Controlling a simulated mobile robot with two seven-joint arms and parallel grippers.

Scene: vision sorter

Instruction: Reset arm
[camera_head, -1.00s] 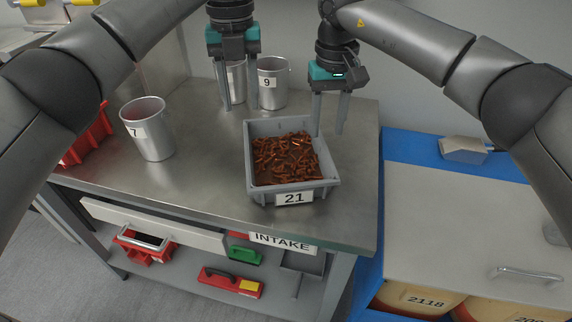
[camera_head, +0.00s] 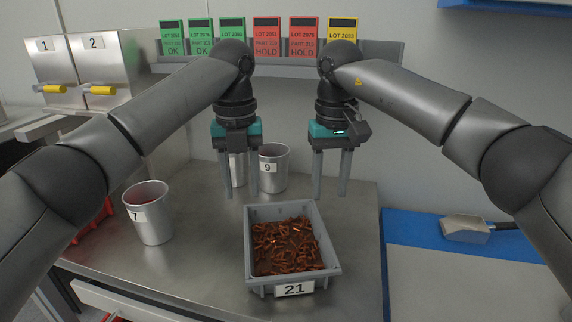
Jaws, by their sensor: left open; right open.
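My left gripper (camera_head: 239,188) hangs fingers down, open and empty, in front of the metal cups at the back of the steel table. My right gripper (camera_head: 331,188) hangs fingers down, open and empty, above the back right of the grey bin. The grey bin (camera_head: 331,270), labelled 21, stands on the table and holds many small reddish-brown parts. Both grippers are apart from the bin in the picture. The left fingers partly hide cup 9 (camera_head: 275,168) and another cup (camera_head: 238,170) beside it.
Cup 7 (camera_head: 150,218) stands on the left of the steel table (camera_head: 200,270). A rack of green, red and yellow lot cards (camera_head: 267,40) is behind the arms. Dispensers 1 and 2 (camera_head: 100,70) are at the back left. A metal scoop (camera_head: 466,228) lies on the blue surface at the right.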

